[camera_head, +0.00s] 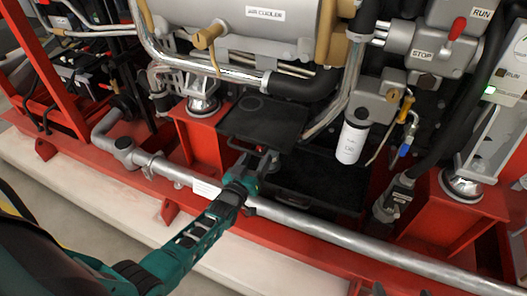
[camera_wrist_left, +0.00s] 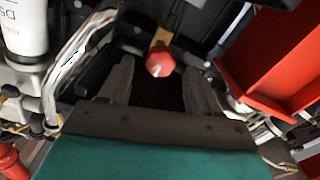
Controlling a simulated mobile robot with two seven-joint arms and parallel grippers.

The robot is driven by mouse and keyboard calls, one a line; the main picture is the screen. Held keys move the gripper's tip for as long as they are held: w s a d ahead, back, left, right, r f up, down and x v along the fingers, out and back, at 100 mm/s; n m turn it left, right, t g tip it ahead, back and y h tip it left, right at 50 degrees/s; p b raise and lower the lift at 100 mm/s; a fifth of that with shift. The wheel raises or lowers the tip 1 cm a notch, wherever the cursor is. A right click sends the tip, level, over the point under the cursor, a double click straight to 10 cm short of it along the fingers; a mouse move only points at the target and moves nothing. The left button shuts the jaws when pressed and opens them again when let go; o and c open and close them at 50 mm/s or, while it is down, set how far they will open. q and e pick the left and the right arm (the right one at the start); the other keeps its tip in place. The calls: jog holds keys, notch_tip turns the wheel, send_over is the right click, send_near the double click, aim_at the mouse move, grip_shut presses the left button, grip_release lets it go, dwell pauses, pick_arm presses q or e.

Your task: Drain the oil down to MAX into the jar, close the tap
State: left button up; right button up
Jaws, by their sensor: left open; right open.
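My left gripper (camera_head: 262,163) reaches in from the lower left, over the dark area beneath the pump engine. The left wrist view shows its two dark fingers (camera_wrist_left: 160,90) spread apart. A red knob (camera_wrist_left: 160,62) on a brass-coloured stem, apparently the tap, shows between and beyond them. The gripper looks open and empty; I cannot tell whether a finger touches the knob. Only two dark tips of my right gripper (camera_head: 400,291) show at the bottom edge of the head view, apart and far from the tap. I cannot make out the jar or the oil level.
A white filter canister (camera_head: 351,143) hangs right of my left gripper. A dark flat plate (camera_head: 265,120) lies behind it. A grey pipe (camera_head: 310,225) runs along the red frame (camera_head: 195,140) in front. A brass lever (camera_head: 208,37) and a red-handled STOP valve (camera_head: 457,28) sit higher up.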

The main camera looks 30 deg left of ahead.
pick_arm(q)
jog(key=w, duration=0.2)
jog(key=w+b, duration=0.1)
jog(key=w, duration=0.1)
jog(key=shift+w+a+f, duration=0.15)
jog(key=shift+w, duration=0.15)
jog(key=shift+w+b, duration=0.4)
jog(key=shift+w, duration=0.25)
pick_arm(e)
jog(key=shift+a+f, duration=0.2)
jog(key=shift+f, duration=0.95)
pick_arm(q)
jog(key=c, duration=1)
